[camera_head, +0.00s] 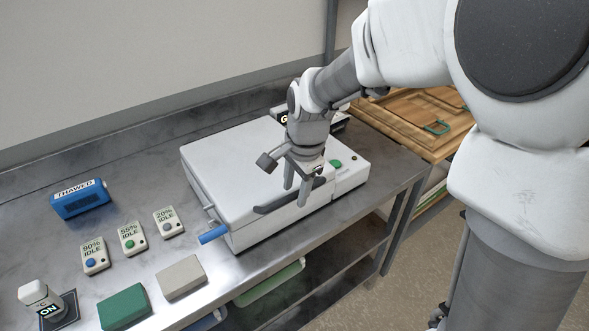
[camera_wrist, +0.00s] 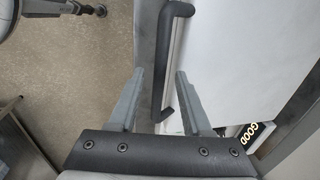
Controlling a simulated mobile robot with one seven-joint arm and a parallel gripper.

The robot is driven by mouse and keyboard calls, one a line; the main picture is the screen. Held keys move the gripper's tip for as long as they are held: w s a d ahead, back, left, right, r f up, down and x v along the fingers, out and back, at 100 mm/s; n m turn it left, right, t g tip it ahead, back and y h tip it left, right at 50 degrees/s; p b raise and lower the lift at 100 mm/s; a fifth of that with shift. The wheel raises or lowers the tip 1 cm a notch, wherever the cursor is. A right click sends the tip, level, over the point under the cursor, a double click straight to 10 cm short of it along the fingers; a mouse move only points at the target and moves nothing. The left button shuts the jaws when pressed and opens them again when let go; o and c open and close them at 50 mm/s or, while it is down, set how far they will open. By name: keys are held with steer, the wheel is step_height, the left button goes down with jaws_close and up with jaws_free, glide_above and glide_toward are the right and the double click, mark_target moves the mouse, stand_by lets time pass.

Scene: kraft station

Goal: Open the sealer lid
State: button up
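The sealer (camera_head: 238,160) is a white box on the metal bench, and its lid (camera_head: 225,155) lies shut. A black bar handle (camera_head: 275,207) runs along the lid's front edge. My gripper (camera_head: 296,192) points down at the right part of this handle. In the wrist view my gripper (camera_wrist: 160,76) is open, with its two grey fingers apart. The black handle (camera_wrist: 163,70) shows between and beyond the fingertips, beside the white lid (camera_wrist: 240,50). I see no grip on the handle, and whether a finger touches it I cannot tell.
A blue lever (camera_head: 213,234) sticks out at the sealer's front left corner. Several small button boxes, a blue THAWED block (camera_head: 81,199), a green block (camera_head: 124,307) and a grey block (camera_head: 181,277) lie left. A wooden board (camera_head: 415,118) is at right. Floor lies before the bench.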

jaws_close()
stand_by(1.2)
